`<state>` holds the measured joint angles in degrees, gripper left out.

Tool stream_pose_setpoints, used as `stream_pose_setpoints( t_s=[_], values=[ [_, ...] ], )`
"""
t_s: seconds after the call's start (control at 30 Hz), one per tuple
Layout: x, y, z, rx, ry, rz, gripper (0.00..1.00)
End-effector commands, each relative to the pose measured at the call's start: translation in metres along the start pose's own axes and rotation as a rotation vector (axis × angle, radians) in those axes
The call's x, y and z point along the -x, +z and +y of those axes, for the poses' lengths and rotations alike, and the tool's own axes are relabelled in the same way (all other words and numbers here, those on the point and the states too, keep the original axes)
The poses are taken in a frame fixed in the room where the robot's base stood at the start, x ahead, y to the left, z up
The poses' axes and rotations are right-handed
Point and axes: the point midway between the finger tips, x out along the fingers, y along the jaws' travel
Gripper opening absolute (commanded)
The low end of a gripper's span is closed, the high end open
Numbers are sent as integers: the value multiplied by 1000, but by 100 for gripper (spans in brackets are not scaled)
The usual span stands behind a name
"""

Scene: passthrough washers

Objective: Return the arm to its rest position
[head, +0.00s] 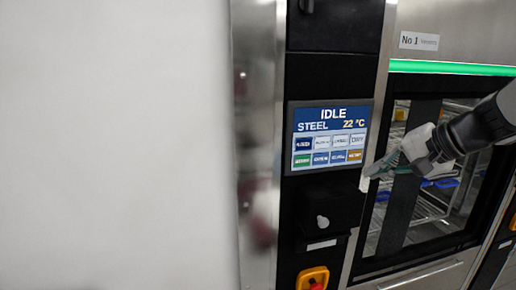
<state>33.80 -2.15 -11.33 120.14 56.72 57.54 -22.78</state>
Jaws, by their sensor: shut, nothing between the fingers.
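My gripper (370,180) is at the right of the head view, at the end of my dark arm, which comes in from the right edge. Its fingers point left, and it is shut and empty. It is in front of the washer's glass door (425,215), with its tips near the door's left edge, beside the control panel. I cannot tell whether the tips touch anything. My arm hides part of the door.
The washer's screen (331,137) reads IDLE, STEEL, 22 °C. Below it are a small knob (322,221) and an orange-yellow switch (312,279). A green light strip (450,68) runs above the door. Racks show behind the glass. A plain white wall (110,150) fills the left.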

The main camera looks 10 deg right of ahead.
Motion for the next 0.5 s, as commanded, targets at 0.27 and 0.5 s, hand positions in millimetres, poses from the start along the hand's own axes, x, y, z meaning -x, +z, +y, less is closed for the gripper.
stream_pose_setpoints(
  t_s=[0.27,0.5],
  values=[
    [0,100,-21,236,121,-128,0],
    [24,207,-2,626,314,-193,0]
  ],
)
